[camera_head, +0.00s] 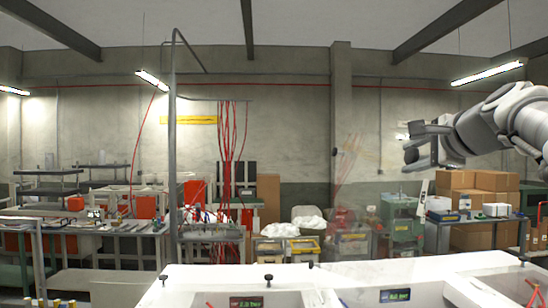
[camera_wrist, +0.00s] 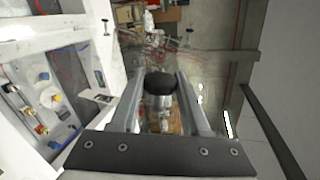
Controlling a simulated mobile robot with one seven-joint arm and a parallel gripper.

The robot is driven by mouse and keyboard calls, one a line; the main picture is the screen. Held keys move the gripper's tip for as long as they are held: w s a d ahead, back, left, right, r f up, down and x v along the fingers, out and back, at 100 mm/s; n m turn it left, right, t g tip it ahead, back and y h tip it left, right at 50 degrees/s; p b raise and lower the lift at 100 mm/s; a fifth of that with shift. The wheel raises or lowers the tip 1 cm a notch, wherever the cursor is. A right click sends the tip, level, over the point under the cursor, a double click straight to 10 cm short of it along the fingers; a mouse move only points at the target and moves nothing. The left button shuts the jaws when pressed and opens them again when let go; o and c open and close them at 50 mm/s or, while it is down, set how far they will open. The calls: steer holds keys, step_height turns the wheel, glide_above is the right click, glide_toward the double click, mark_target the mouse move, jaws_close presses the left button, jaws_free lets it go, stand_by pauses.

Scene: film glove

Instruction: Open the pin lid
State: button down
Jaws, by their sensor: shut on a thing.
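My gripper (camera_head: 425,148) is raised at the right of the head view. Its two fingers are shut on a round black knob (camera_head: 411,155). In the wrist view the knob (camera_wrist: 160,84) sits between the fingertips of my gripper (camera_wrist: 160,82). A faint, see-through smear shows beyond the knob in the wrist view and left of the gripper in the head view. It may be a clear lid, but its edges are too faint to tell its angle. A white case (camera_head: 200,285) with labelled openings lies along the bottom of the head view.
In the wrist view, an opening (camera_wrist: 62,88) in the white case at left holds small coloured parts. Small black knobs (camera_head: 268,278) stand on the case. Benches, a side table (camera_head: 480,222) and cardboard boxes (camera_head: 475,190) stand farther back. Air around the gripper looks clear.

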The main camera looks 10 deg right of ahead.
steer(key=shift+a+r, duration=0.1)
steer(key=shift+a, duration=0.1)
stand_by(0.3)
steer(key=shift+c, duration=1.9)
jaws_free()
steer(key=shift+s, duration=0.15)
